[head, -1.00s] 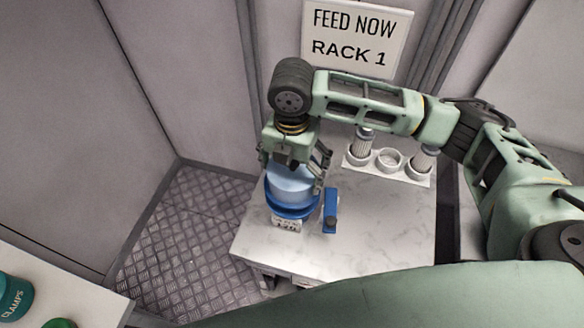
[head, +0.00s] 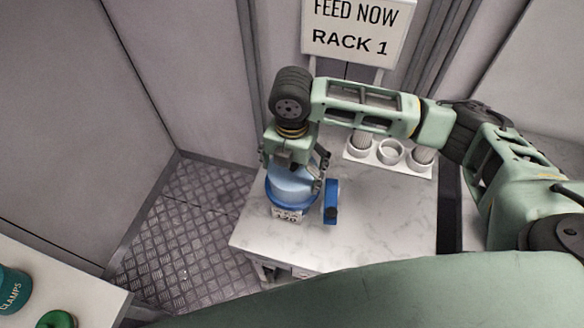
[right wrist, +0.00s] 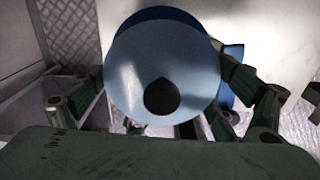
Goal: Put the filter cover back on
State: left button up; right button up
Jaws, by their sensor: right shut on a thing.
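The filter cover, a translucent light-blue dome (head: 291,185), stands upright over a blue base (head: 283,202) with a white label, on the marble-topped table. A blue lever-like part (head: 331,200) sticks out at the base's right side. My right gripper (head: 295,172) comes from above and is shut on the cover, its fingers at the sides. In the right wrist view the cover (right wrist: 165,65) fills the space between the fingers, with a dark round spot on its top. Whether the cover is fully seated on the base cannot be told. My left gripper is not in view.
A white rack (head: 390,152) with round holders and filter cartridges stands at the back of the table (head: 380,220). A sign reading FEED NOW RACK 1 (head: 350,40) is behind it. A teal CLAMPS container (head: 14,292) sits at lower left. The table's front right is clear.

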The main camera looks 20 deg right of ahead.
jog(key=shift+f, duration=0.25)
jog(key=o, duration=1)
notch_tip(320, 180, up, 12)
jog(key=shift+f, duration=0.1)
dwell(0.6)
